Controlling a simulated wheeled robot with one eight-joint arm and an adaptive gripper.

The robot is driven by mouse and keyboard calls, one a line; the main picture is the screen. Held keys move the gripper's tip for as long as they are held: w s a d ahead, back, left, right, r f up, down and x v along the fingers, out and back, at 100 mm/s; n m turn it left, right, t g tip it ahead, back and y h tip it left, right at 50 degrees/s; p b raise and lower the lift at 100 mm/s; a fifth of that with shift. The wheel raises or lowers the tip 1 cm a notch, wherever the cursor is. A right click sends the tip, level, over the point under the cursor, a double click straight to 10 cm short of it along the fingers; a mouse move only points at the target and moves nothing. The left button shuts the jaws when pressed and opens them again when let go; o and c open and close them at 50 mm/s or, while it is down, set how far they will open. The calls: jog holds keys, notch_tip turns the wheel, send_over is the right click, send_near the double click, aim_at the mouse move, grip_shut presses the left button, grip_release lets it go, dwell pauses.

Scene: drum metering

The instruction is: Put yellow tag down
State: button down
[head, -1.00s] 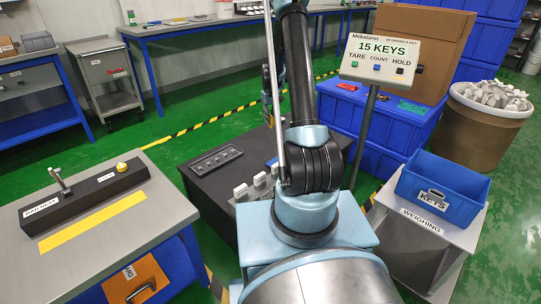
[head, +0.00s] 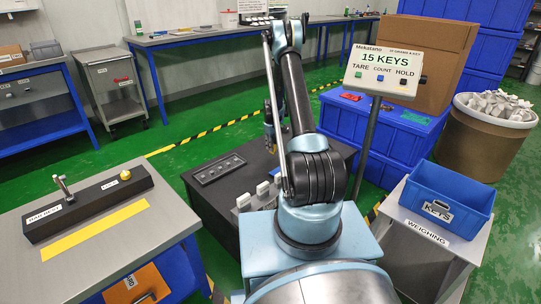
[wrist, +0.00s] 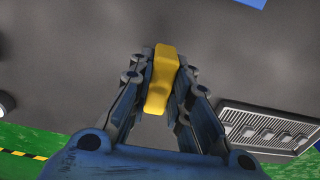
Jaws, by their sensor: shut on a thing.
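The yellow tag (wrist: 161,80) is a small yellow block between the fingers of my gripper (wrist: 160,88) in the wrist view. The fingers are shut on its two sides. Under it is a broad dark grey surface (wrist: 75,60); I cannot tell whether the tag touches it. A slotted panel (wrist: 265,128) lies to the right on that surface.
At right are a weighing stand (head: 405,222) with a blue keys bin (head: 450,192), and a sign reading 15 KEYS (head: 385,68). Blue crates (head: 405,135) stand behind.

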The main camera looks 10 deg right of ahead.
jog(key=shift+f, duration=2.1)
jog(key=c, duration=1.5)
grip_release()
jog(key=shift+f, duration=0.1)
